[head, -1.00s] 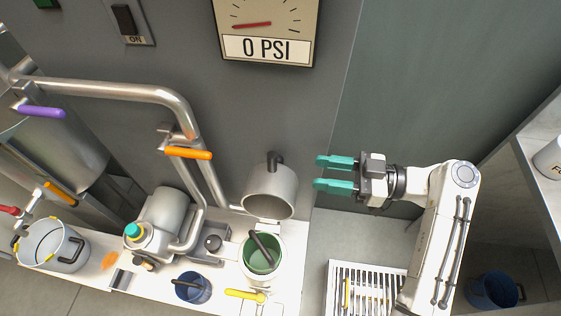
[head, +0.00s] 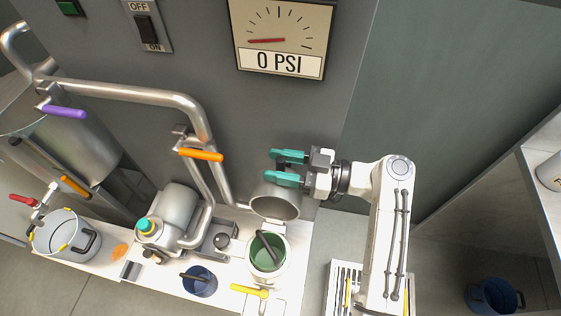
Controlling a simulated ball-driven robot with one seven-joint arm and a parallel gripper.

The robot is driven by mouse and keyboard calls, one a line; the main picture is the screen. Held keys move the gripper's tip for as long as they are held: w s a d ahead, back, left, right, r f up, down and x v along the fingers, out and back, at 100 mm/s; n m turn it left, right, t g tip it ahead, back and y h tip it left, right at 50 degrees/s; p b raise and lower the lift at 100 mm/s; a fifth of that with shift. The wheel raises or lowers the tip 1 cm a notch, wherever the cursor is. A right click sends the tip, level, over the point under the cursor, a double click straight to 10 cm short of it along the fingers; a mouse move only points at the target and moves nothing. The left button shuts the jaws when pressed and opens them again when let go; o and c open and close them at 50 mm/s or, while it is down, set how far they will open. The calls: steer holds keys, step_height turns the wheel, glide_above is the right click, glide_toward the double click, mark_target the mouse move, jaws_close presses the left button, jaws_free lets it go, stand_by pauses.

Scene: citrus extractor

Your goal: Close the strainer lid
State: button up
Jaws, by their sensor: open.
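The strainer lid (head: 275,207), a round grey metal cap, stands tipped up and open behind the strainer, its hollow side facing me. The strainer (head: 251,262) is an open white-rimmed pot with a green inside and a dark bar slanting across it. My gripper (head: 285,167) is open, its two teal fingers pointing left at the top of the lid. The lid's dark handle is hidden behind the fingers, so I cannot tell whether they touch it or straddle it.
A yellow valve handle (head: 249,291) and a blue cup (head: 199,282) are in front of the strainer. A pump (head: 180,213) and steel pipes (head: 130,93) with an orange handle (head: 200,155) stand left. The wall gauge reads 0 PSI.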

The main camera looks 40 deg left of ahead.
jaws_close()
stand_by(0.4)
